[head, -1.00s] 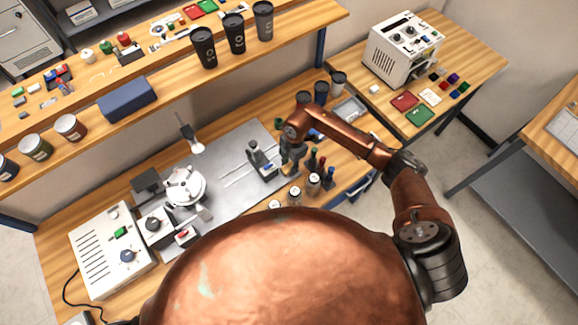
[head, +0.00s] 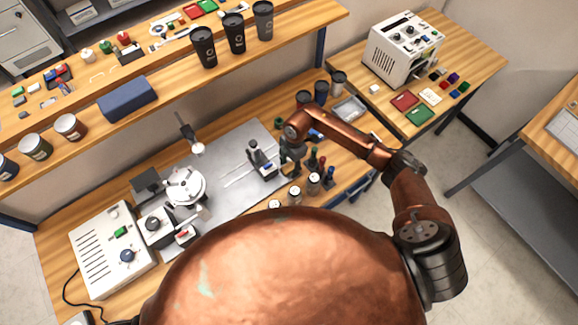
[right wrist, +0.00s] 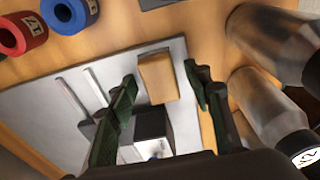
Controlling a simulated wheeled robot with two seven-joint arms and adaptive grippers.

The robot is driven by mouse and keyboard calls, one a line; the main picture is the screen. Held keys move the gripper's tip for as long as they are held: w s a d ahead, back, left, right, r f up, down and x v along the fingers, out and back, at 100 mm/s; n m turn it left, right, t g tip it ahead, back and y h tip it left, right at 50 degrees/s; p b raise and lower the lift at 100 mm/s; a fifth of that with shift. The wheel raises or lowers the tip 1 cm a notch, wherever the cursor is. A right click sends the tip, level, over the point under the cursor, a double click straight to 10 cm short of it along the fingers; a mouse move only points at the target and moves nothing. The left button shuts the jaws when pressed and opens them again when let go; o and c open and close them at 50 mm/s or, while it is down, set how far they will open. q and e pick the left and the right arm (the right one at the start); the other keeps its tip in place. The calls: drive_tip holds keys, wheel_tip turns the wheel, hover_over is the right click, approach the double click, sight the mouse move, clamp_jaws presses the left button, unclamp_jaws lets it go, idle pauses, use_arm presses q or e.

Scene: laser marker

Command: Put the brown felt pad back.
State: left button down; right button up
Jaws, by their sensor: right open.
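A small tan-brown block, seemingly the brown felt pad (right wrist: 157,77), shows in the right wrist view near the edge of the grey metal plate (right wrist: 70,98). My right gripper (right wrist: 160,74) is open, with its two dark green fingers spread on either side of the block in that view. I cannot tell whether they touch it. My left gripper is not in view.
A white rotary fixture (head: 184,187) stands on the plate's left part.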

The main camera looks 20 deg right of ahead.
sight(292, 165)
wheel_tip(292, 165, up, 12)
drive_tip(key=d+b, duration=0.1)
drive_tip(key=shift+w+d, duration=0.2)
drive_tip(key=shift+w, duration=0.05)
idle(0.5)
